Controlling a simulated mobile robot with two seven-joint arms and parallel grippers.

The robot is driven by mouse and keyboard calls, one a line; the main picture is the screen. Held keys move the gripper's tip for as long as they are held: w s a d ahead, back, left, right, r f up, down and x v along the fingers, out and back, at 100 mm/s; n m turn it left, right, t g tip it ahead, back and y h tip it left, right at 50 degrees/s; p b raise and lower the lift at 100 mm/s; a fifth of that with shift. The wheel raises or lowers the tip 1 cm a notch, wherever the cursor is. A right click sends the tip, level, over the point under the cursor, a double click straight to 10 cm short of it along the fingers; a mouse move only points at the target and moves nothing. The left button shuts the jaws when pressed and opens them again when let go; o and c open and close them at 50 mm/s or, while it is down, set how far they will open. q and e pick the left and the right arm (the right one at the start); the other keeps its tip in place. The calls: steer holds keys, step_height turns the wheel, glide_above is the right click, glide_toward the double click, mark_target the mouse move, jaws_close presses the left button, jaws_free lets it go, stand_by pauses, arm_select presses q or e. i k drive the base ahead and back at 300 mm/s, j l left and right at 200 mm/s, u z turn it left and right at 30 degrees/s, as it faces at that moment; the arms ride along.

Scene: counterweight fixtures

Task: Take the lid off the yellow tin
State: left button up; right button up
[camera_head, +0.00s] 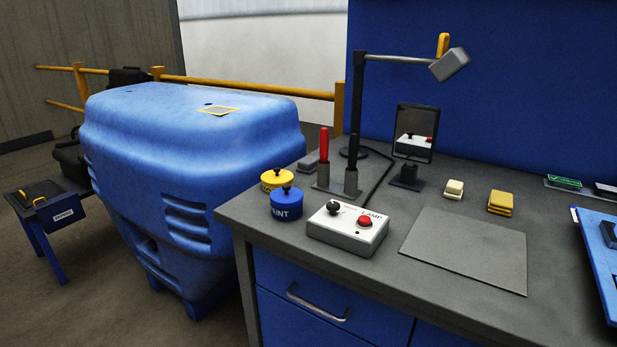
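A yellow tin (269,184) stands upright near the left end of the grey worktop. Its yellow lid (276,176) has a dark knob and sits on top of it. A blue tin (286,209) with a blue lid and dark knob stands just in front of it and hides part of its front. Neither of my grippers shows in the head view.
A white lamp box (347,231) with a black knob and red button stands right of the tins. Behind are a stand with a red handle (323,146), a lamp post (357,100) and a mirror (414,133). A grey mat (466,252) lies bare.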

mark_target(276, 176)
steer(key=j+z, duration=0.2)
steer(key=z, duration=0.15)
steer(key=i+j+z, duration=0.1)
steer(key=z, duration=0.25)
steer(key=j+z, duration=0.55)
steer(key=j, duration=0.2)
steer(key=k+j+z, duration=0.2)
steer(key=j, duration=0.7)
steer(key=k+j+z, duration=0.15)
steer(key=j, duration=0.35)
steer(key=i, duration=0.05)
